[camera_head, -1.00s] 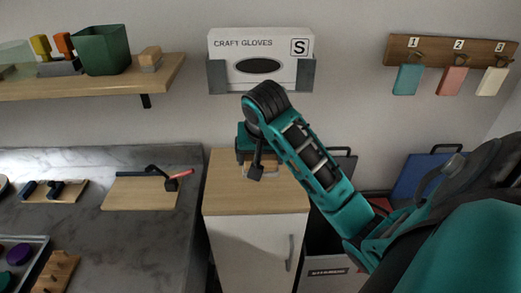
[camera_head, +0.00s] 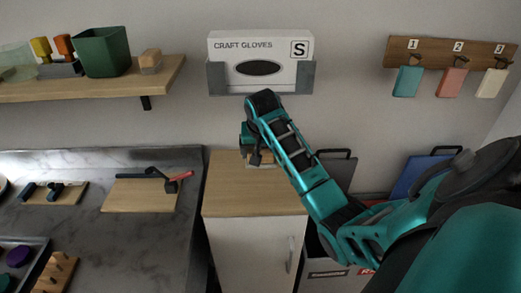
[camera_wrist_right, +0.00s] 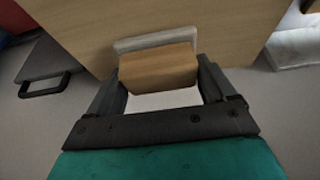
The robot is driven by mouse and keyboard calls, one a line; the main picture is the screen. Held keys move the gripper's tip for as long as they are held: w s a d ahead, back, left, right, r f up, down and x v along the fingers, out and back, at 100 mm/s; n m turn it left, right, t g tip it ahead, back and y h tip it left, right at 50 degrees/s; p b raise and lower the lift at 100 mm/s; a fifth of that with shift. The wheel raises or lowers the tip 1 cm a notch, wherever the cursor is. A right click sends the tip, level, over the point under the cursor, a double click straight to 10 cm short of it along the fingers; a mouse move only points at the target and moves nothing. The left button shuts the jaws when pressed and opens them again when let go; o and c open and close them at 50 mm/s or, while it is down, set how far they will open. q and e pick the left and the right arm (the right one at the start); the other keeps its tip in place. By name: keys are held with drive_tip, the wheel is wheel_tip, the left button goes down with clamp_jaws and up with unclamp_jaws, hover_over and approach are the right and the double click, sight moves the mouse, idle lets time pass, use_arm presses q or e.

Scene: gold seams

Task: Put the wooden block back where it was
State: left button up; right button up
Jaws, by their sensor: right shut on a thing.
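The wooden block (camera_wrist_right: 158,67) is between the two fingers of my right gripper (camera_wrist_right: 162,85) in the right wrist view. The gripper is shut on it. A pale grey strip (camera_wrist_right: 155,41) shows along the block's far edge; I cannot tell whether it is part of the block or lies under it. In the head view my right gripper (camera_head: 257,159) is over the back of the wood-topped cabinet (camera_head: 250,197), and the arm and gripper hide most of the block. I cannot tell whether the block touches the top. My left gripper is not in view.
A glove box (camera_head: 290,50) hangs on the wall above the cabinet. A shelf (camera_head: 120,85) at left holds a green pot (camera_head: 101,50) and another small block (camera_head: 150,62). A dark counter (camera_head: 130,235) stands left of the cabinet. The cabinet top's front is clear.

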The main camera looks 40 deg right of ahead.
drive_tip(key=shift+w+d+f, duration=0.5)
drive_tip(key=shift+w, duration=0.1)
drive_tip(key=shift+f, duration=0.2)
drive_tip(key=o, duration=0.8)
drive_tip(key=shift+o, duration=0.2)
drive_tip(key=shift+r, duration=0.1)
